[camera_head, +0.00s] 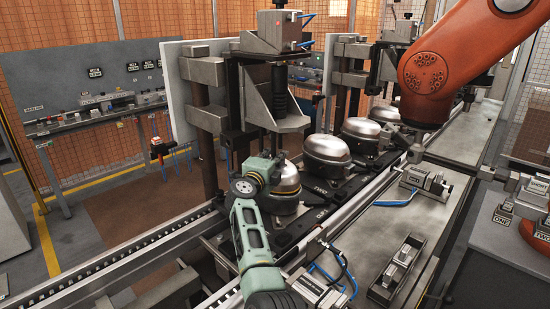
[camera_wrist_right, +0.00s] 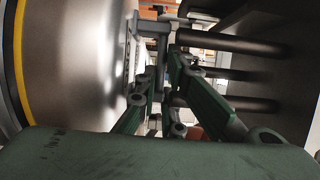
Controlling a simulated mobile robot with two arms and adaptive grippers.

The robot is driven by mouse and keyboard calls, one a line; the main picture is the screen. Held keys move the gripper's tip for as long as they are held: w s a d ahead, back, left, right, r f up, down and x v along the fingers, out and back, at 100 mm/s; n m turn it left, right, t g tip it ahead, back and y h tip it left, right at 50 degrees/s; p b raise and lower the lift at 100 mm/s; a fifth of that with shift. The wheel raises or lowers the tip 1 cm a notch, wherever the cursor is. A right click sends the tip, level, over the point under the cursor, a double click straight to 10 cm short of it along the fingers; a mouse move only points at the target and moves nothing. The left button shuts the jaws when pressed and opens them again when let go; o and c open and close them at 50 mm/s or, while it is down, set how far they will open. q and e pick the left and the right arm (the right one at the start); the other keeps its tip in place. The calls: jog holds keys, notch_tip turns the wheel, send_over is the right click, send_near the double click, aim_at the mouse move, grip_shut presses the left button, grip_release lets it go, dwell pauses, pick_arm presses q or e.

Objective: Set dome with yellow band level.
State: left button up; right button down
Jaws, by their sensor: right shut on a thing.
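The dome with the yellow band (camera_head: 288,178) is a shiny metal dome on a dark base on the line, under the near press. Its yellow band runs low around it. My right gripper (camera_head: 266,170), green, is at the dome's left side and covers part of it. In the right wrist view the dome (camera_wrist_right: 75,60) fills the left side, its yellow band upright at the far left. I cannot tell whether the dome is level. My left gripper is not in view.
The near press (camera_head: 278,100) stands over the dome. More domed compressors (camera_head: 327,155) stand behind on dark pallets. A roller conveyor (camera_head: 130,260) runs at left, a metal bench (camera_head: 400,250) with small fixtures at right. An orange robot arm (camera_head: 440,70) hangs over the line at upper right.

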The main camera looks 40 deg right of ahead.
jog(key=shift+f, duration=0.15)
dwell(0.6)
jog(key=c, duration=1.8)
grip_release()
jog(key=shift+s, duration=0.1)
jog(key=shift+a+f, duration=0.1)
jog(key=shift+f, duration=0.05)
jog(key=v, duration=0.7)
jog(key=shift+a, duration=0.2)
jog(key=shift+s, duration=0.1)
